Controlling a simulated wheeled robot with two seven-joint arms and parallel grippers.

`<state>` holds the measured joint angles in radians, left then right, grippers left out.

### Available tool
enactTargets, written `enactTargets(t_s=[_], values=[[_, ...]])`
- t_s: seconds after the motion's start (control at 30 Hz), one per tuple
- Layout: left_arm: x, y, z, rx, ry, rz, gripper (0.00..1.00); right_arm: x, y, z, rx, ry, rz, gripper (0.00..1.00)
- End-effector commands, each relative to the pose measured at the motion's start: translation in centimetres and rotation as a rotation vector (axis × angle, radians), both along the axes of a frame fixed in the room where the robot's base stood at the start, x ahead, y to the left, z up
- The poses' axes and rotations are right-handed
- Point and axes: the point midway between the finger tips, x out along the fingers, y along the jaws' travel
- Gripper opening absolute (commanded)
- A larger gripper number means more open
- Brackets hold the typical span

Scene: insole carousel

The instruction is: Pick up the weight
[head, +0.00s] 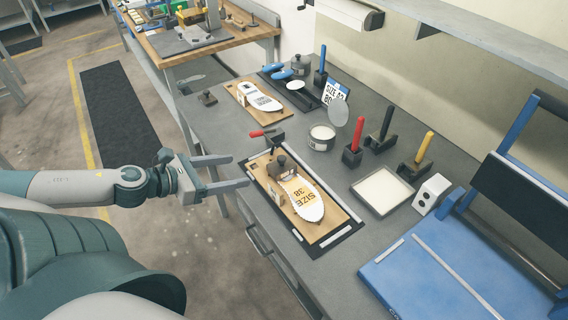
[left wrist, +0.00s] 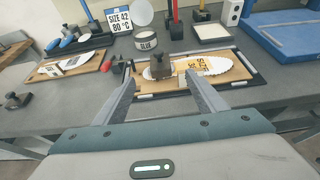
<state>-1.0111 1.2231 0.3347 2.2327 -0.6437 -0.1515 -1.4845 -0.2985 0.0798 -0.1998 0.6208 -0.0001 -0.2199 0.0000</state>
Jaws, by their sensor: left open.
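A dark weight (head: 280,168) with a knob on top stands on the heel part of a white insole (head: 304,198) marked SIZE 38, on a wooden board (head: 325,232) in a black-rimmed tray. It also shows in the left wrist view (left wrist: 160,69), beyond the fingers. A second dark weight (head: 207,98) stands on the table to the far left, at the left edge in the wrist view (left wrist: 15,100). My left gripper (head: 240,171) is open and empty, left of the tray, with its fingers pointing toward the weight and apart from it. My right gripper is not in view.
Another board (head: 273,116) with an insole is farther back. A glue tin (head: 322,138), tool stands, a white-filled tray (head: 382,191) and a blue press (head: 430,280) occupy the right side of the grey table (head: 225,135).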

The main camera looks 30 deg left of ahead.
Motion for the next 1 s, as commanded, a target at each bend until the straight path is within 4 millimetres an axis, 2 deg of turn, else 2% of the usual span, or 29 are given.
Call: enactTargets(t_s=[0.47, 1.0], values=[[0.5, -0.1, -0.3, -0.003, -0.001, 0.002, 0.65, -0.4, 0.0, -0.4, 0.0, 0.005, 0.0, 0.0], [4.0, -1.6, -2.0, -0.005, -0.002, 0.002, 0.65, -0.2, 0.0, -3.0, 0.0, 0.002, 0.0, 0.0]])
